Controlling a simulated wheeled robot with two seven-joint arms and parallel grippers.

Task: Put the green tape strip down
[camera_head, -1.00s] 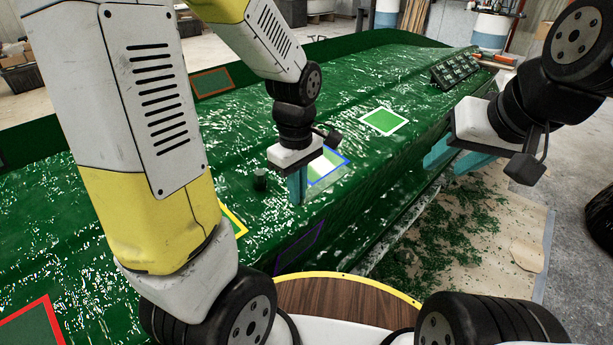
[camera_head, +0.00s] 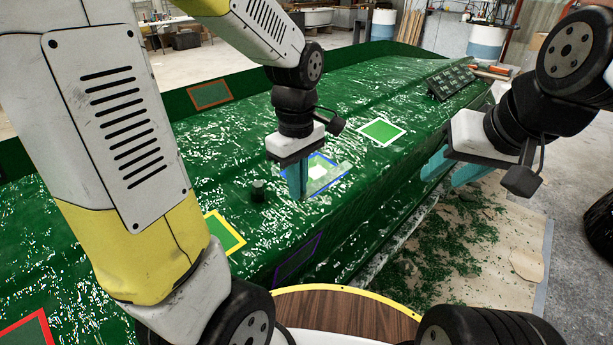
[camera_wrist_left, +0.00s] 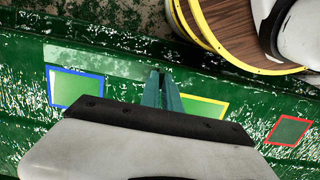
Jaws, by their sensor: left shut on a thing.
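The green tape strip (camera_head: 333,180) is a pale, see-through band that crosses the blue-outlined patch (camera_head: 318,160) on the green hull mould. In the left wrist view the strip (camera_wrist_left: 105,64) runs left from the fingertips, over the top of the blue outline. My left gripper (camera_head: 302,194) points down, shut on the strip's near end, close to the mould surface. I cannot tell whether the strip touches the surface. My left fingers also show in the left wrist view (camera_wrist_left: 157,78). My right gripper (camera_head: 448,172) is empty beside the mould's right edge, its fingers apart.
White (camera_head: 382,131), yellow (camera_head: 224,231), orange (camera_head: 209,95), purple (camera_head: 299,258) and red (camera_head: 27,334) outlined patches lie on the mould. A small dark knob (camera_head: 258,191) stands left of my left gripper. A black rack (camera_head: 452,82) sits at the far end.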

